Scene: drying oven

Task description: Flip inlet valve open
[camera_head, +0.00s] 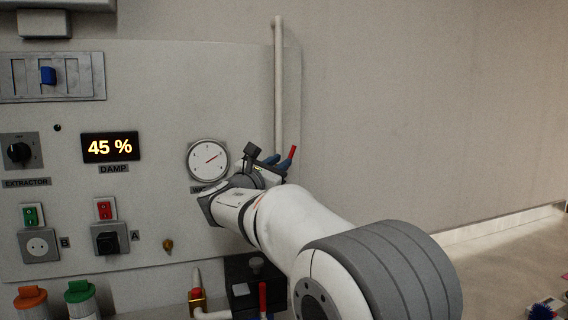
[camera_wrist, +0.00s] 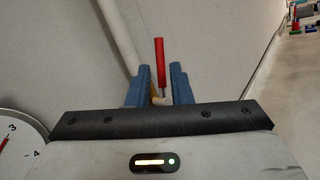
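A red valve lever (camera_wrist: 160,62) stands upright in the wrist view, with a pale brass-coloured body at its foot, by a white pipe. The lever's red tip (camera_head: 292,152) also shows in the head view, tilted a little right. My gripper (camera_wrist: 160,84) has its two blue fingers on either side of the lever, apart, with a small gap showing on each side. In the head view my gripper (camera_head: 278,163) is at the foot of the white vertical pipe. The valve body is mostly hidden by my gripper, and no inlet label is readable.
A round gauge (camera_head: 208,160) is just left of my gripper. A panel with a "45 %" display (camera_head: 110,147), switches and knobs fills the left. Another red handle (camera_head: 263,296) and a brass valve (camera_head: 197,298) are below. The wall to the right is clear.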

